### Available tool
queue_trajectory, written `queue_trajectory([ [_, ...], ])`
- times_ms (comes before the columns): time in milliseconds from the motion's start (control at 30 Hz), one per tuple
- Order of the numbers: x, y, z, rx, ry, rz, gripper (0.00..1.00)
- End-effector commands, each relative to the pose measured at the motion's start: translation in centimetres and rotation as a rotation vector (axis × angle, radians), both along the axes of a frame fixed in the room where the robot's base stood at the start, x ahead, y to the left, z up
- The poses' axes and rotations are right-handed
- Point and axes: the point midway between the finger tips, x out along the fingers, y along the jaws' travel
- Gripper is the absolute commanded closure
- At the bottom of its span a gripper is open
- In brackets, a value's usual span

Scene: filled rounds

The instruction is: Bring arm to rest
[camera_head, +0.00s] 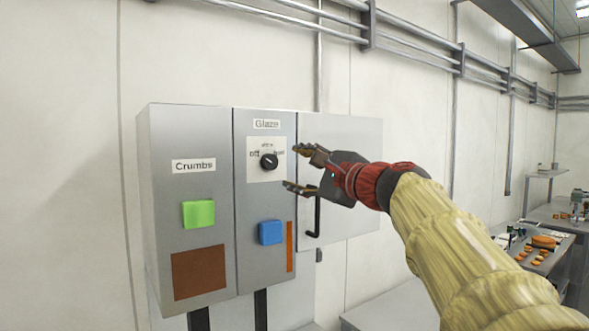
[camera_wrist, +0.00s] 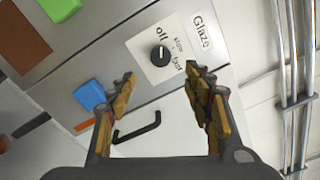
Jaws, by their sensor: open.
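My gripper (camera_head: 294,168) is open and empty in front of the Glaze panel in the head view. In the wrist view, my gripper (camera_wrist: 160,82) has its two fingers spread apart, with the black Glaze knob (camera_wrist: 160,56) beyond and between them. The knob (camera_head: 268,161) sits on a white plate marked off, slow and fast. The gap between fingers and knob cannot be judged exactly, but no finger appears closed on it. My arm reaches in from the lower right of the head view.
Left of the knob is the Crumbs panel (camera_head: 190,134) with a green button (camera_head: 198,214). A blue button (camera_head: 270,232) is below the knob. A black handle (camera_head: 314,218) is on the door to the right. Tables with food (camera_head: 540,242) stand far right.

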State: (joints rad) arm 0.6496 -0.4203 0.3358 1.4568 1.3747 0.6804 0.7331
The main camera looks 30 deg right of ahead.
Motion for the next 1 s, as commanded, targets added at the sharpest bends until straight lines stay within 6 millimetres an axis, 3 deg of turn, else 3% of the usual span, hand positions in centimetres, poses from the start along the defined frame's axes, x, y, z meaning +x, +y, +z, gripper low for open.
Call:
queue_trajectory([
  [433,0.0,0.0,0.0,-0.003,0.000,0.000,0.49],
  [567,0.0,0.2,-0.3,-0.088,0.010,0.005,0.49],
  [667,0.3,0.0,-5.2,-0.253,0.120,0.017,0.49],
  [767,-0.6,0.0,-11.7,-0.429,0.264,0.050,0.49],
  [1000,-5.7,4.5,-27.3,-0.838,0.558,0.266,0.49],
])
